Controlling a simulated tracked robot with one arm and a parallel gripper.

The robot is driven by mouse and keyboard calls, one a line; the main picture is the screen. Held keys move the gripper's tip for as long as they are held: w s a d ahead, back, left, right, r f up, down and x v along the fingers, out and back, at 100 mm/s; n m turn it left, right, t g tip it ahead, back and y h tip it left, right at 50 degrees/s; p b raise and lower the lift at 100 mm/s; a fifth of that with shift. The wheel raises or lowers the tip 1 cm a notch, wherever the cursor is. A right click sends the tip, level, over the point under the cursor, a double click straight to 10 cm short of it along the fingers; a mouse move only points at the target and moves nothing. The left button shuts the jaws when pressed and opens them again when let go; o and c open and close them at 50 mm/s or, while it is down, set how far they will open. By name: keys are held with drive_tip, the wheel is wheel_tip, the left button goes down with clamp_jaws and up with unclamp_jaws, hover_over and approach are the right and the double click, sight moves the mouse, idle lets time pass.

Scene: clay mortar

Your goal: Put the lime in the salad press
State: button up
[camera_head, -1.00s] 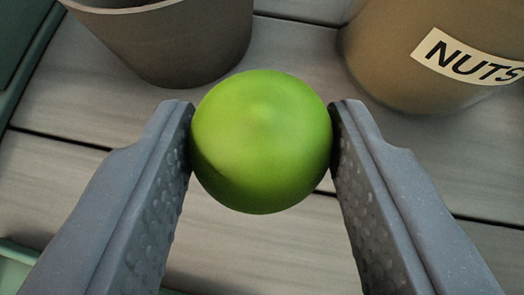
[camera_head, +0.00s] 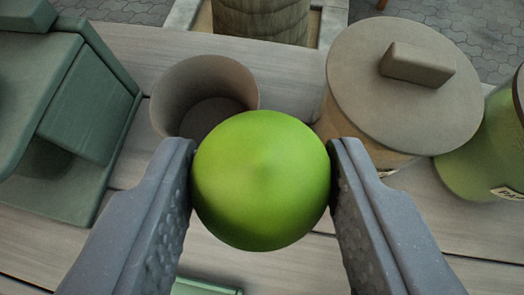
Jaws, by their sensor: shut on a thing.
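The bright green lime (camera_head: 262,200) is in the middle of the view. My gripper (camera_head: 262,160) is shut on it, one grey finger pressed to each side, and holds it in front of the wooden surface. An open grey-brown cup (camera_head: 165,95) stands just behind the lime; its inside looks empty, and the lime hides part of it. A dark green blocky device (camera_head: 95,75) with an opening stands at the left, cut off by the picture's edge. I cannot tell for certain which of these is the salad press.
A lidded brown jar (camera_head: 400,100) stands behind the right finger. A green jar (camera_head: 475,155) with a label is at the right edge. A green piece (camera_head: 205,288) shows at the bottom. A tree trunk (camera_head: 262,20) and paving (camera_head: 480,30) lie beyond the planks (camera_head: 290,62).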

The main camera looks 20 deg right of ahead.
drive_tip(key=shift+s+d+r+n+y+b, duration=0.3)
drive_tip(key=shift+s+d+r+n+b, duration=0.1)
drive_tip(key=shift+s+d+b, duration=0.3)
drive_tip(key=s+b, duration=0.1)
drive_tip(key=s+d+r+n+y+b, duration=0.1)
drive_tip(key=shift+s+r+y+b, duration=0.1)
drive_tip(key=shift+s+y+b, duration=0.2)
drive_tip(key=s+a+r+n+t+y+b, duration=0.1)
drive_tip(key=s+a+n+y+b, duration=0.1)
drive_tip(key=s, duration=0.3)
drive_tip(key=shift+s+r+n+y+b, duration=0.25)
drive_tip(key=shift+s+n+y+b, duration=0.1)
drive_tip(key=shift+n+b, duration=0.25)
drive_tip(key=shift+a, duration=0.1)
